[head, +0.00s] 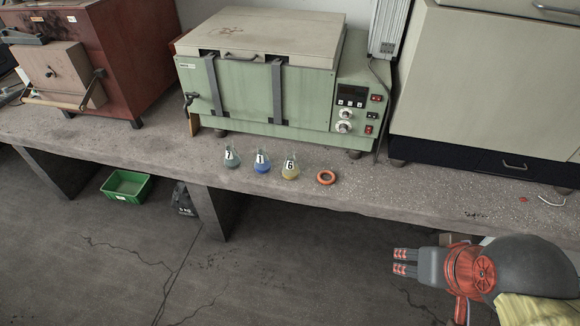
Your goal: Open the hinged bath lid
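The green bath (240,100) stands on the concrete bench with its cream hinged lid (270,32) lying flat and shut on top. A small handle (240,56) sits at the lid's front edge. Two dark straps (278,92) run down the front of the bath. My gripper (400,262) is at the lower right, in front of the bench edge and well away from the lid. It points left and holds nothing visible. Its fingers look close together, but I cannot tell whether they are open or shut.
Three numbered flasks (261,161) and an orange ring (326,177) stand in front of the bath near the bench edge (420,195). A red-brown oven (120,50) is at left, a large cream cabinet (480,80) at right. A green crate (127,186) lies below the bench.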

